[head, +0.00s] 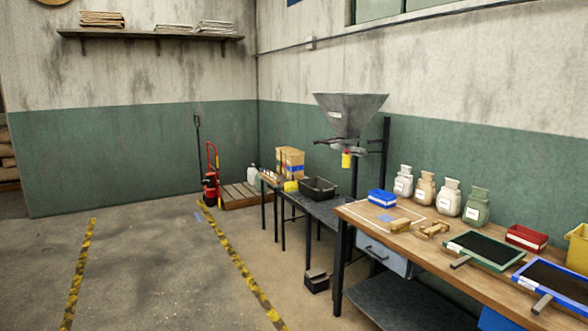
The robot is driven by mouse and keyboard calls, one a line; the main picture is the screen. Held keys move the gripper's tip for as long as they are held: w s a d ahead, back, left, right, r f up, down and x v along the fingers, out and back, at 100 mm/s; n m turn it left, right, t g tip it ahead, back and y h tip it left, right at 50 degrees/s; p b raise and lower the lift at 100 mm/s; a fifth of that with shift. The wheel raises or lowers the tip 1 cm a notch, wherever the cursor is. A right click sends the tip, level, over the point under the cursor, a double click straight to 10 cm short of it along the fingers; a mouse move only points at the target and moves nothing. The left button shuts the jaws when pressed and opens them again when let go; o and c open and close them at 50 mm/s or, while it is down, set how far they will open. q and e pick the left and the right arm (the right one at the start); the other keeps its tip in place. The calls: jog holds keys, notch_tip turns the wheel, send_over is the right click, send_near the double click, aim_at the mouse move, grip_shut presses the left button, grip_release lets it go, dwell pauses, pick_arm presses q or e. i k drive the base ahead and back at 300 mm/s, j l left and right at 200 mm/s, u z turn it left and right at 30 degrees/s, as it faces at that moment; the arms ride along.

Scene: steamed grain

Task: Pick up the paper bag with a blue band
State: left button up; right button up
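A tan, box-shaped item (290,158) with a blue patch or band low on its right side stands on the far dark table, near the back corner. It looks like one or more paper bags, but it is too small to tell for sure. Neither of my grippers shows in the head view.
A dark bin (318,188) sits on the far table, and a metal hopper (348,113) stands behind it. The wooden bench (400,243) at right holds several small sacks, trays and a blue box (382,197). A red hand truck (211,180) stands by a pallet (240,194). The left floor is clear.

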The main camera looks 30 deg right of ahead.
aim_at(295, 159)
jog(key=i+z, duration=0.35)
jog(key=i, duration=2.45)
jog(key=i+z, duration=0.15)
jog(key=i, duration=0.55)
jog(key=i+j+z, duration=0.15)
jog(key=i, duration=0.5)
jog(key=i+j+z, duration=0.1)
jog(key=i+z, duration=0.35)
jog(key=i, duration=0.9)
jog(key=i+j+z, duration=0.15)
jog(key=i+z, duration=0.25)
jog(key=i, duration=0.1)
